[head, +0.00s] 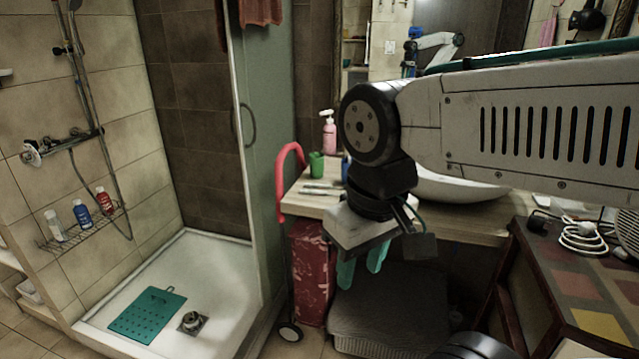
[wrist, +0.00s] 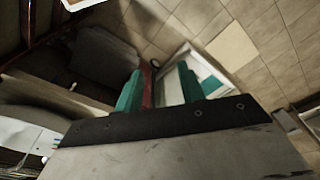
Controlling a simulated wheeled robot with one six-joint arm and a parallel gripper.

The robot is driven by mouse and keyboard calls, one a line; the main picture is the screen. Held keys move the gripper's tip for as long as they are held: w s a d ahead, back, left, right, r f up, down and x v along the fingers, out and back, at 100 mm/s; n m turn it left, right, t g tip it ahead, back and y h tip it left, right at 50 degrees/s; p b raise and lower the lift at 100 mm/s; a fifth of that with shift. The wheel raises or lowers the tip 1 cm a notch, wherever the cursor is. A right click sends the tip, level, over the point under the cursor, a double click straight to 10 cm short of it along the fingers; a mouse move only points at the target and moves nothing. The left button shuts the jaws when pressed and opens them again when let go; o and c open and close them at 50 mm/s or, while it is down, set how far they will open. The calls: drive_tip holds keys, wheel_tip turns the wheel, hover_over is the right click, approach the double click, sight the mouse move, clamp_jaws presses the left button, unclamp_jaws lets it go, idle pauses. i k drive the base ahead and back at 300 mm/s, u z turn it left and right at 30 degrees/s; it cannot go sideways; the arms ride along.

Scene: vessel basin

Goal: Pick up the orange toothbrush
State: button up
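My gripper (head: 361,264) hangs in front of the washbasin counter (head: 459,230) with its teal fingers pointing down, below the counter's top. The fingers are apart with nothing between them; they also show apart in the wrist view (wrist: 160,88). I cannot make out an orange toothbrush in either view. A few thin, pale items (head: 321,188) lie on the counter's left part, left of my gripper, too small to tell what they are. A green cup (head: 316,164) stands behind them. My arm hides part of the counter and basin.
A pink pump bottle (head: 329,133) stands at the counter's back. The white basin (head: 455,191) is on the right. A red trolley bag (head: 311,270) and a grey lidded basket (head: 385,312) stand below. The shower tray (head: 225,265) is left; a tiled-top table (head: 575,275) is right.

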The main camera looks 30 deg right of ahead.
sight(306, 185)
drive_tip(key=i, duration=1.45)
drive_tip(key=z, duration=0.05)
